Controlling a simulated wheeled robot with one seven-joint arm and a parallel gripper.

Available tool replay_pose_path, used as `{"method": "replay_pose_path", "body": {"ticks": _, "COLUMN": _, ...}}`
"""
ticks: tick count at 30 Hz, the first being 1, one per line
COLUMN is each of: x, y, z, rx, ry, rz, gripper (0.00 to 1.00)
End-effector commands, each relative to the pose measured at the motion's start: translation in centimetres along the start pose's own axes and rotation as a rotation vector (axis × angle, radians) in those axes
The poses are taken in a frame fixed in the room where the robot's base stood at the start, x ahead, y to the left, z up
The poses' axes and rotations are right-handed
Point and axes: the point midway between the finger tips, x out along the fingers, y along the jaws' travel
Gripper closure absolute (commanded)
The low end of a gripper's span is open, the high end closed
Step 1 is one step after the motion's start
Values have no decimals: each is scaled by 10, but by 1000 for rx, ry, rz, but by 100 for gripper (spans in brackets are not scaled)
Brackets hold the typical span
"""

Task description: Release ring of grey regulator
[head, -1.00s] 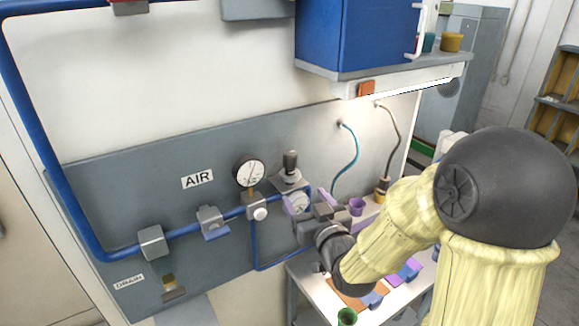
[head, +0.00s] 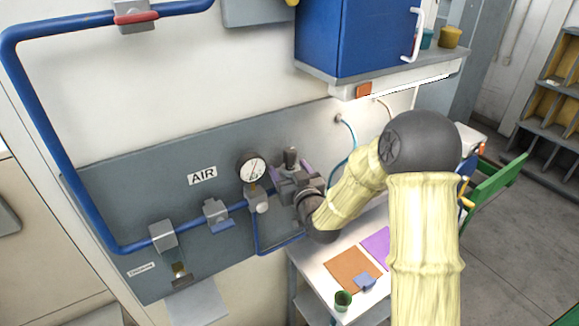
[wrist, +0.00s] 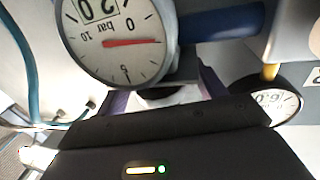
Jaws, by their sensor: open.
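The grey regulator sits on the blue air pipe, right of the white gauge. Its dark upright knob (head: 291,156) shows above my gripper (head: 292,172) in the head view. My gripper is open, with its purple fingers on either side of the regulator just below the knob. My dark wrist hides most of the regulator body there. In the wrist view, the regulator's dial (wrist: 112,42) is large and upside down, with a red needle. The purple fingers of my gripper (wrist: 163,90) stand apart below it, with a dark and pale part between them. I cannot tell whether they touch the ring.
A white gauge (head: 252,168) stands close left of my gripper. The blue pipe (head: 130,247) runs along the grey panel, with grey blocks on it. A bench (head: 310,262) below carries an orange mat (head: 350,268) and a green cup (head: 343,300). A blue cabinet (head: 350,35) hangs above.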

Motion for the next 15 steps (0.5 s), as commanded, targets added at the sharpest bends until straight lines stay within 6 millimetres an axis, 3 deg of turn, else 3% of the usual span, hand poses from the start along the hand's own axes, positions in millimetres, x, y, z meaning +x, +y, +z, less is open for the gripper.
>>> {"method": "replay_pose_path", "body": {"ticks": 6, "x": 0, "y": 0, "z": 0, "rx": 0, "ry": 0, "rz": 0, "gripper": 30}}
{"method": "replay_pose_path", "body": {"ticks": 15, "x": 0, "y": 0, "z": 0, "rx": 0, "ry": 0, "rz": 0, "gripper": 87}}
